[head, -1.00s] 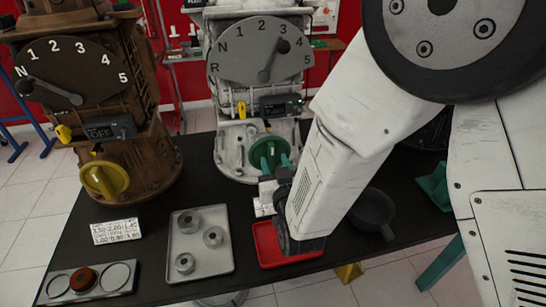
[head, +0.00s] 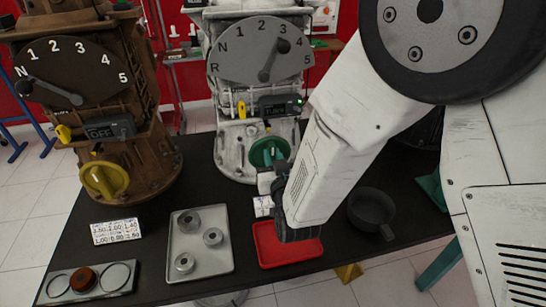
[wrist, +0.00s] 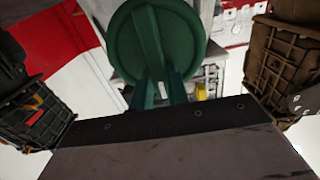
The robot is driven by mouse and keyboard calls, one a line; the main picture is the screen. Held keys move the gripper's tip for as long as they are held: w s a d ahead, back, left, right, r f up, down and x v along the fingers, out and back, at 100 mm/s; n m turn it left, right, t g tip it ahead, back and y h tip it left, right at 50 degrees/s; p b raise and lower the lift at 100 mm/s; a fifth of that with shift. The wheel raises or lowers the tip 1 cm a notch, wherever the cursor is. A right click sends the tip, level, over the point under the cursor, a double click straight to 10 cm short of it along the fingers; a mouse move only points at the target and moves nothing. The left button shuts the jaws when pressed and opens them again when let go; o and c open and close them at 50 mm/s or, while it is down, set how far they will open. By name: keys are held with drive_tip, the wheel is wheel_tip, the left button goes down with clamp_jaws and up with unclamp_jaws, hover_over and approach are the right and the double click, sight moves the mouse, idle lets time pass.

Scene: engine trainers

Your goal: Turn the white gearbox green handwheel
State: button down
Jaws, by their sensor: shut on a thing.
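The white gearbox (head: 237,150) stands at the back middle of the dark table. Its green handwheel (head: 264,151) is low on its front, a disc with a raised bar across its face. My gripper (head: 277,168) is at the handwheel's front, partly hidden by my own white arm. In the wrist view the handwheel (wrist: 157,40) fills the top middle, its bar running between my green fingers (wrist: 160,88), which are shut on it. The gearbox dial (head: 261,50) has its pointer near 3. A small display box (head: 278,108) below it shows a green light.
A brown gearbox (head: 100,160) with a yellow handwheel (head: 104,180) stands at the left. In front are a grey tray with rings (head: 219,265), a red tray (head: 285,254), a number card (head: 115,231) and a dark pan (head: 370,209) at the right.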

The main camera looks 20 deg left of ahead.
drive_tip(key=shift+w+d+f+m, duration=0.15)
drive_tip(key=shift+d+f+m, duration=0.25)
drive_tip(key=shift+m, duration=2.95)
drive_tip(key=shift+w+d+f+m, duration=0.2)
drive_tip(key=shift+f+m, duration=0.25)
drive_tip(key=shift+m, duration=2.95)
drive_tip(key=shift+w+d+f+m, duration=0.15)
drive_tip(key=shift+d+f+m, duration=0.25)
drive_tip(key=shift+m, duration=2.95)
drive_tip(key=shift+a+f, duration=0.1)
drive_tip(key=c, duration=1.4)
unclamp_jaws()
drive_tip(key=shift+o, duration=0.2)
